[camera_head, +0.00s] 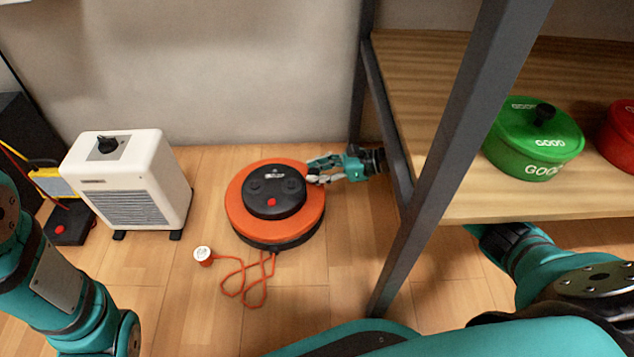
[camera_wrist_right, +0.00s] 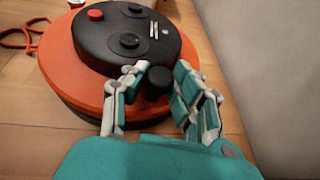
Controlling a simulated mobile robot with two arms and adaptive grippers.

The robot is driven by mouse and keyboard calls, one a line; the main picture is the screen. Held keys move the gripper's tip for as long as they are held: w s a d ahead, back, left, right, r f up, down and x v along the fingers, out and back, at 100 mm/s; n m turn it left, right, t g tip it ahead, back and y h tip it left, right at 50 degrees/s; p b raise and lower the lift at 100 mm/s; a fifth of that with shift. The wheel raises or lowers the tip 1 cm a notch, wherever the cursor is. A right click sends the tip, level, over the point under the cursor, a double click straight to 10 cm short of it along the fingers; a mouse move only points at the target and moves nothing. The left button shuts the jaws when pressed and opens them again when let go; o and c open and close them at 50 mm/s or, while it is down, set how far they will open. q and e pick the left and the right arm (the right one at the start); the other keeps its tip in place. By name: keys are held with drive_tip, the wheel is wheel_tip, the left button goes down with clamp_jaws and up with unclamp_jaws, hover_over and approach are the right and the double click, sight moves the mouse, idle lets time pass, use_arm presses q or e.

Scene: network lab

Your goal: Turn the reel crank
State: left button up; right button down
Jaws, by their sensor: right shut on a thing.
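The orange cable reel (camera_head: 233,205) with a black hub (camera_head: 272,190) lies flat on the wooden floor near the wall. Its crank knob is a dark cylinder near the rim, seen best in the right wrist view (camera_wrist_right: 156,80). My right gripper (camera_head: 318,170) reaches under the shelf to the reel's right side. In the right wrist view its fingers (camera_wrist_right: 155,84) are on either side of the knob and shut on it. My left gripper is not in view; only part of my left arm shows at the left edge.
A white heater (camera_head: 140,185) stands left of the reel. An orange cord (camera_head: 246,275) with a white-faced plug (camera_head: 203,254) lies in front of it. A metal-framed shelf (camera_head: 425,200) holds a green pot (camera_head: 532,150) and a red pot (camera_head: 620,135). Floor between heater and reel is clear.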

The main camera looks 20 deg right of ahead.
drive_tip(key=shift+w+d+g, duration=0.3)
drive_tip(key=c, duration=1.1)
unclamp_jaws()
drive_tip(key=shift+o, duration=0.3)
drive_tip(key=shift+s, duration=0.1)
drive_tip(key=shift+a, duration=0.1)
drive_tip(key=v, duration=1.2)
drive_tip(key=shift+f, duration=0.1)
drive_tip(key=shift+c, duration=0.2)
